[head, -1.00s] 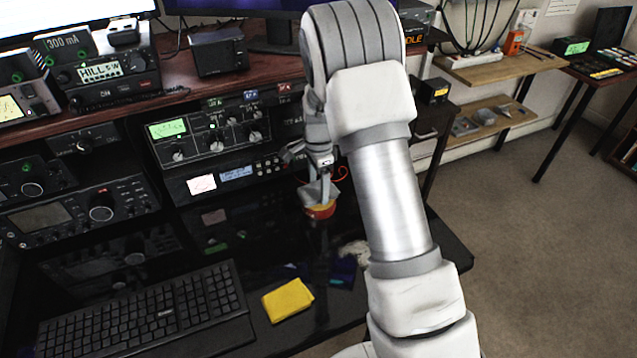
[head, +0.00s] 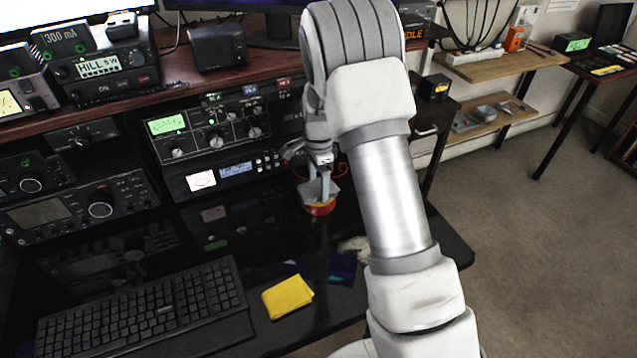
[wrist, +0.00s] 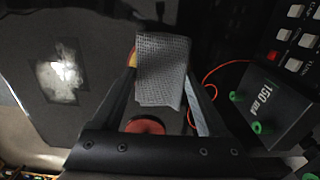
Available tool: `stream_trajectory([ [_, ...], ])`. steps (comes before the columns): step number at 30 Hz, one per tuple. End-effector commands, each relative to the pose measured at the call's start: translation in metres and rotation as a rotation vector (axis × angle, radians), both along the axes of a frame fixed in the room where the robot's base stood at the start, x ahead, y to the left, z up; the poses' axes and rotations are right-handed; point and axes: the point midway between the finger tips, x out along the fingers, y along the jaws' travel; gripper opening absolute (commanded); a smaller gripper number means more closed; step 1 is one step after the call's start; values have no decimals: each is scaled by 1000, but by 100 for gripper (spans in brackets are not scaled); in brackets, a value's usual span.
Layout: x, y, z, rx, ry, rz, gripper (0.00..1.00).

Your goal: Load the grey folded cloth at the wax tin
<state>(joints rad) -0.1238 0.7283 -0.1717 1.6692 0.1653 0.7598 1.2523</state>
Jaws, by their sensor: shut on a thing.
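The grey folded cloth (wrist: 163,68) is held between the fingers of my gripper (wrist: 164,88) in the wrist view. In the head view my gripper (head: 320,186) is at the back of the black desk, in front of the radio stack, partly hidden by my arm. The wax tin (head: 320,208), round with red and yellow showing, is directly below the gripper there. In the wrist view the red tin (wrist: 144,127) shows between the fingers, partly covered by the cloth and gripper. I cannot tell whether the cloth touches the tin.
A yellow cloth (head: 288,297) lies near the desk's front edge, beside the keyboard (head: 150,310). A dark blue item (head: 343,266) and a whitish patch (head: 354,245) lie right of it. In the wrist view, a box marked 150 mA (wrist: 268,105) and an orange cable stand close on the right.

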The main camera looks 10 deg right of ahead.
Motion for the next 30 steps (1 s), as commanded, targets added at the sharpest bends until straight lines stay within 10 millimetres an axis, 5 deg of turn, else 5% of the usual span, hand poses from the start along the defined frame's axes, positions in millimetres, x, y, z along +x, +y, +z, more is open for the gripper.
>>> stream_trajectory([
  [30, 0, 0, -9, 0, 0, 0, 32],
])
